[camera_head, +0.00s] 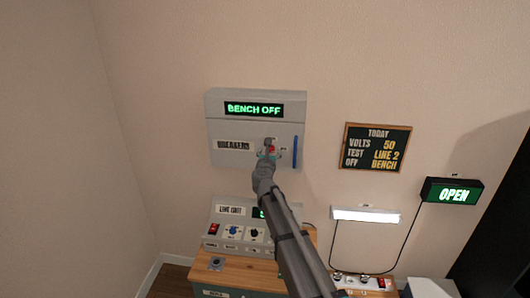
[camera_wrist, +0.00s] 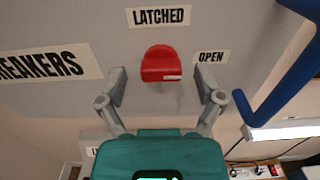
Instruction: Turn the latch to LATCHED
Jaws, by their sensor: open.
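The red latch knob (camera_wrist: 161,62) sits on a grey panel, below a LATCHED label (camera_wrist: 159,17) and left of an OPEN label (camera_wrist: 211,57). A small white mark shows at its lower right edge; I cannot tell which label the knob points to. My gripper (camera_wrist: 161,85) is open, with one finger on each side of the knob and gaps between. In the head view, my gripper (camera_head: 268,153) is in front of the BREAKERS box (camera_head: 225,128) and partly hides the red knob.
A blue handle (camera_head: 295,151) stands upright at the box's right side, close to my right finger in the wrist view (camera_wrist: 275,95). The box display (camera_head: 254,109) reads BENCH OFF. Below is a LINE unit (camera_head: 230,211) with knobs. A chalkboard (camera_head: 376,148) hangs to the right.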

